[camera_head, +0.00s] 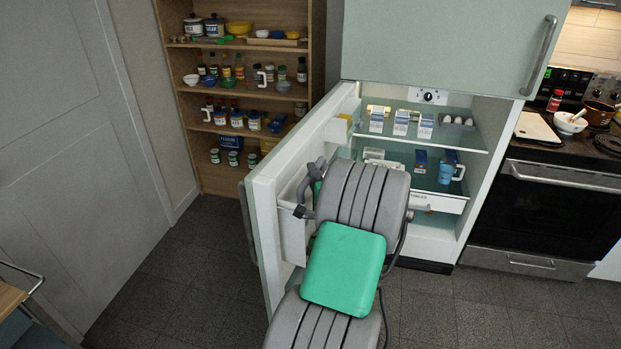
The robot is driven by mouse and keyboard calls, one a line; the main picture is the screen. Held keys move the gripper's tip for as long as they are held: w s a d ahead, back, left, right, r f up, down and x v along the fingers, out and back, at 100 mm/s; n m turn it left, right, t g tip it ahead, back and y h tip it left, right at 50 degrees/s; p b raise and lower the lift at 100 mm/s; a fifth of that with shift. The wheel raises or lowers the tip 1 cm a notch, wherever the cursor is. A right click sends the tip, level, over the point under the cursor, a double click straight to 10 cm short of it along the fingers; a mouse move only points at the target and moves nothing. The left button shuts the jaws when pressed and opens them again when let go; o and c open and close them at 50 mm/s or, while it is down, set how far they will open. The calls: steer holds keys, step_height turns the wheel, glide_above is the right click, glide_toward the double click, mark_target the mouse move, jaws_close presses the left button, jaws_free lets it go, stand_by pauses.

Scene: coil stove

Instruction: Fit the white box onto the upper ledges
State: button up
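A tall white box (292,228) is at the inner side of the open fridge door (262,215), at about mid height. Its right side is hidden behind my arm. Part of my gripper (305,195) shows as dark grey pieces at the top rim of the box. I cannot tell whether its fingers are closed on the rim or only beside it. The upper ledges cannot be made out on the door. A smaller white door bin (340,130) sits higher up, near the door's top.
Glass fridge shelves hold cartons (401,122), eggs (457,121) and a blue jug (448,168), with a white drawer (447,203) below. The stove (546,205) stands right, a stocked shelf unit (250,95) behind. The floor left of the door is clear.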

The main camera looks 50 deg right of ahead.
steer(key=o, duration=0.4)
steer(key=shift+f, duration=0.15)
steer(key=b+v, duration=0.3)
steer(key=v, duration=0.9)
steer(key=shift+r+b, duration=0.25)
steer(key=shift+b, duration=0.05)
steer(key=shift+o, duration=0.5)
